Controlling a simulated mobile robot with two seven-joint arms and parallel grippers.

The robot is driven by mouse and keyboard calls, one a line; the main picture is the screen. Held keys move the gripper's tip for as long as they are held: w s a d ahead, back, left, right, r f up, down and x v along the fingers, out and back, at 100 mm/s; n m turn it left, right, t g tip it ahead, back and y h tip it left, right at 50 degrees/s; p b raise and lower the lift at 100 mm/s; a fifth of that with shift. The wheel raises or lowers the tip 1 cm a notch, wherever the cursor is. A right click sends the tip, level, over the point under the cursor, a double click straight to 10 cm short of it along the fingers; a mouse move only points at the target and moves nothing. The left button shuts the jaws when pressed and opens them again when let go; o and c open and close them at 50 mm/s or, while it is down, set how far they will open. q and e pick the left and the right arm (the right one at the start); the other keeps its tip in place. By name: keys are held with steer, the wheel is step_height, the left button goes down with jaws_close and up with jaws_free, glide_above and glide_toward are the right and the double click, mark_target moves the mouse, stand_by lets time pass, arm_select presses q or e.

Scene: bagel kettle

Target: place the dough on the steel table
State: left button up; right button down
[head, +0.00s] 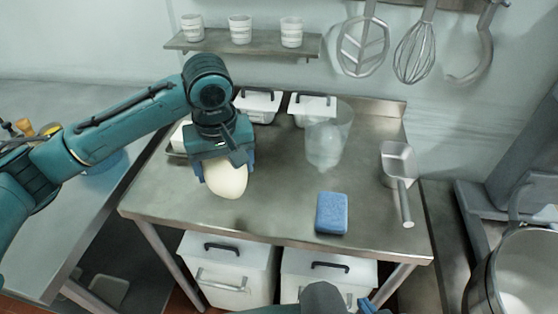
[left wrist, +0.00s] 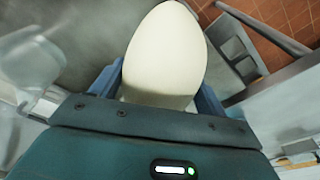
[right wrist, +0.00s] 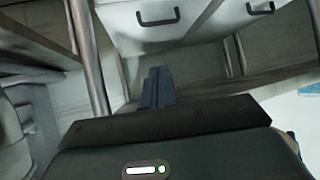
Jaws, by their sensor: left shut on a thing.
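The pale, smooth, egg-shaped dough (head: 227,181) is between the fingers of my left gripper (head: 225,172), over the left part of the steel table (head: 275,205). In the left wrist view the dough (left wrist: 165,55) fills the space between the two blue fingers. Its lower end seems close to the tabletop; I cannot tell whether it touches. My right gripper (head: 366,303) is only partly in the head view, at the bottom edge in front of the table. In the right wrist view its fingers (right wrist: 157,88) are together with nothing between them.
A blue sponge (head: 331,213), a clear container (head: 328,138) and a metal scoop (head: 399,168) stand or lie on the table. White lidded bins (head: 257,105) line its back. More white bins (head: 228,270) are below. The front middle of the tabletop is clear.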

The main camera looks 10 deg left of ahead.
arm_select(q)
steer(key=w+n, duration=0.1)
steer(key=w+d, duration=0.1)
steer(key=w+n+b, duration=0.1)
steer(key=shift+w+d+f+n, duration=0.1)
steer(key=shift+d+f+n, duration=0.1)
steer(key=shift+d+n, duration=0.1)
steer(key=shift+w+d+f+n+y, duration=0.1)
steer(key=shift+w+d+n+y, duration=0.05)
steer(key=shift+w+n+y, duration=0.2)
step_height(320, 180, down, 5)
steer(key=shift+s+r, duration=0.1)
steer(key=shift+f, duration=2.3)
arm_select(e)
steer(key=shift+w+a+f, duration=0.1)
steer(key=shift+w+a, duration=0.1)
steer(key=shift+a, duration=0.3)
arm_select(q)
steer(key=shift+f, duration=0.1)
steer(key=o, duration=1.7)
steer(key=shift+f, duration=0.1)
steer(key=shift+c, duration=0.2)
arm_select(e)
steer(key=shift+s+f, duration=0.1)
steer(key=shift+f, duration=0.1)
